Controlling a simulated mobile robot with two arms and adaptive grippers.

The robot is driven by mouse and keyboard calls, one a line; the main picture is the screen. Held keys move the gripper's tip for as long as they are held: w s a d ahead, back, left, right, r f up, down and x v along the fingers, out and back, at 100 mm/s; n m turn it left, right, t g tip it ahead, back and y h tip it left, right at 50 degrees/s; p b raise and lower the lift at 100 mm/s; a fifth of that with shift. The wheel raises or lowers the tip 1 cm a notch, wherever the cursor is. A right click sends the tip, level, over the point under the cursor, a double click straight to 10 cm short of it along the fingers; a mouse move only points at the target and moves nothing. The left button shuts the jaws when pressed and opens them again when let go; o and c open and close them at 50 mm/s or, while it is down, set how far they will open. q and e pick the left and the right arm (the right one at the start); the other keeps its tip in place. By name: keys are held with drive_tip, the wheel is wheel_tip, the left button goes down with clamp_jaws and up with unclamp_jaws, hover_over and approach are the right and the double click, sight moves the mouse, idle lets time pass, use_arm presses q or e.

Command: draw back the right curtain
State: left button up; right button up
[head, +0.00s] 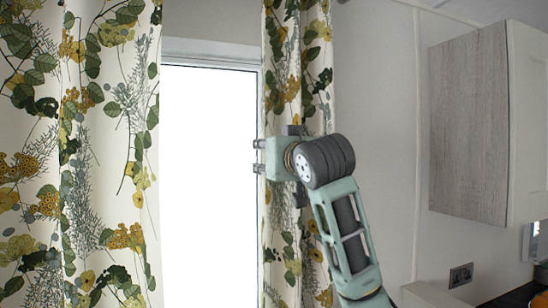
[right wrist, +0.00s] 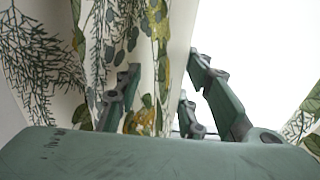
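The right curtain (head: 298,60), cream with green and yellow leaves, hangs in a narrow bunch at the right side of the bright window (head: 208,180). My right gripper (head: 257,156) is in front of it at mid-height, its fingertips pointing left at the curtain's window-side edge. In the right wrist view the fingers (right wrist: 165,70) stand wide apart. The curtain's edge (right wrist: 176,45) shows between them, with the left finger over the cloth and the right finger against the bright window. I cannot tell whether either finger touches the cloth. My left gripper is out of view.
The left curtain (head: 100,150) hangs spread over the left part of the head view. A wood-fronted wall cabinet (head: 470,125) is at the right, with a socket (head: 461,275) below it. The wall (head: 385,110) between curtain and cabinet is bare.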

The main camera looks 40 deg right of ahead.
drive_tip(key=v, duration=1.2)
drive_tip(key=shift+r, duration=0.1)
